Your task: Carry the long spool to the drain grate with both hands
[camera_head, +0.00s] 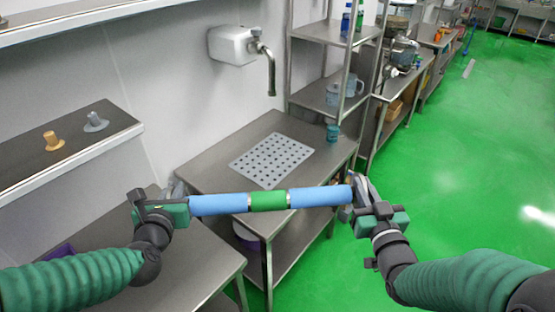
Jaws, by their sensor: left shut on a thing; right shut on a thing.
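The long spool (268,200) is a blue cylinder with a green middle band between two thin metal rings. It is held roughly level across the front of the view. My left gripper (180,211) is shut on its left end. My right gripper (356,203) is shut on its right end. The drain grate (271,160) is a grey flat plate with rows of dark holes, lying on the steel table (211,169) behind the spool in the picture. Nothing is seen lying on the grate. The gripped ends of the spool are partly hidden by the grippers.
A teal cup (332,132) stands on the table's back right. A wall tap (269,70) overhangs the table's back. A shelf rack (322,95) stands behind. A left shelf holds an orange funnel-like piece (53,141) and a grey one (95,122). Green floor is open at right.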

